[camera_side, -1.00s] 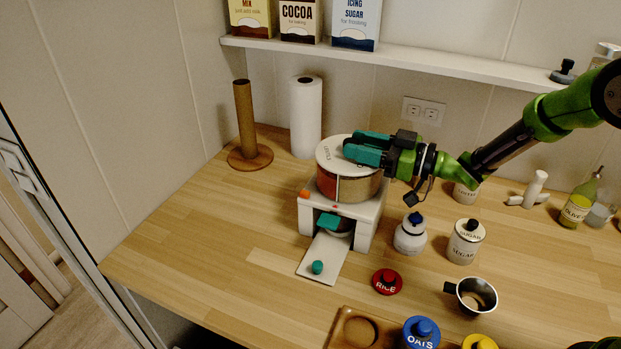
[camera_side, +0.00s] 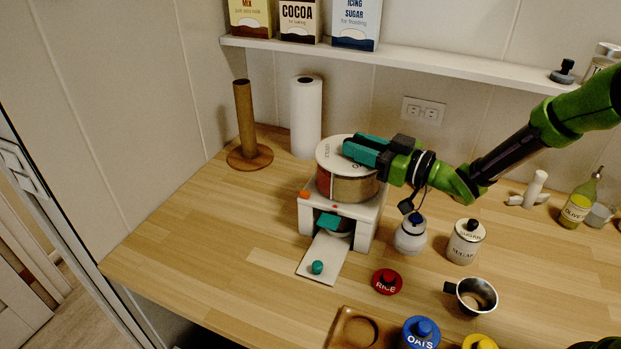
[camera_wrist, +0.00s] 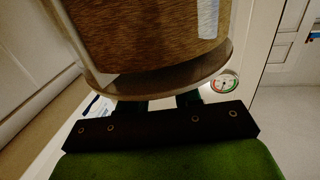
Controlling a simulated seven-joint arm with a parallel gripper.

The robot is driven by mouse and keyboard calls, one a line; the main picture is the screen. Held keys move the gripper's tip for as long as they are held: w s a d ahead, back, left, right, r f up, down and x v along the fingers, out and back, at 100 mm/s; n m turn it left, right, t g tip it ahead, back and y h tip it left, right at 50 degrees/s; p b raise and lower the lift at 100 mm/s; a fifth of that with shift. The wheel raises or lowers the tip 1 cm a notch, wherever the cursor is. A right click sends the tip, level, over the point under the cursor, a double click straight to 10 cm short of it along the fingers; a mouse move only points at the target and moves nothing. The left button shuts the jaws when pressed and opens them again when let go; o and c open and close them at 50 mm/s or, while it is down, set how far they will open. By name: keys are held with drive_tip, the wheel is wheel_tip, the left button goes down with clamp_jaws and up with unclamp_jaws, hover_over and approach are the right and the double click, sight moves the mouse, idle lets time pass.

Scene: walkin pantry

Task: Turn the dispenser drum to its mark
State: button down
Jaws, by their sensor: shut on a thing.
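The dispenser drum (camera_side: 340,186) sits on a white stand (camera_side: 370,222). It has a brown grainy side, a pale lid with dark lettering and a pale upright stripe on its front, left of centre. A small red mark (camera_side: 335,206) shows on the stand's front edge under the drum, and the stripe stands a little left of it. An orange block (camera_side: 304,194) is at the stand's left corner. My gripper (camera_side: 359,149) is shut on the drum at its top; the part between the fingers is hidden. The drum fills the top of the wrist view (camera_wrist: 150,45).
A teal piece (camera_side: 328,221) and a pale chute with a teal knob (camera_side: 317,267) are below the drum. A paper roll (camera_side: 306,118) is behind.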

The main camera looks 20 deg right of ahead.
drive_tip(key=m+t+h, duration=0.1)
drive_tip(key=m+h, duration=0.1)
drive_tip(key=h, duration=0.1)
drive_tip(key=a+m+t+h, duration=0.1)
drive_tip(key=m+h, duration=0.1)
drive_tip(key=h, duration=0.1)
drive_tip(key=m+t+h, duration=0.1)
drive_tip(key=m+h, duration=0.1)
drive_tip(key=h, duration=0.1)
drive_tip(key=shift+s+a, duration=0.3)
drive_tip(key=shift+a, duration=0.1)
drive_tip(key=m+h, duration=0.1)
drive_tip(key=h, duration=0.1)
drive_tip(key=m+h, duration=0.2)
drive_tip(key=m+g+h, duration=0.1)
drive_tip(key=h, duration=0.2)
drive_tip(key=shift+w+a+m, duration=0.1)
drive_tip(key=shift+a+m, duration=0.2)
drive_tip(key=shift+a, duration=0.05)
drive_tip(key=shift+w+m+g+h, duration=0.1)
drive_tip(key=shift+m+g+h, duration=0.2)
drive_tip(key=shift+m+h, duration=0.3)
drive_tip(key=c, duration=0.8)
unclamp_jaws()
drive_tip(key=v, duration=1.6)
drive_tip(key=shift+s+a, duration=0.25)
drive_tip(key=shift+a, duration=0.15)
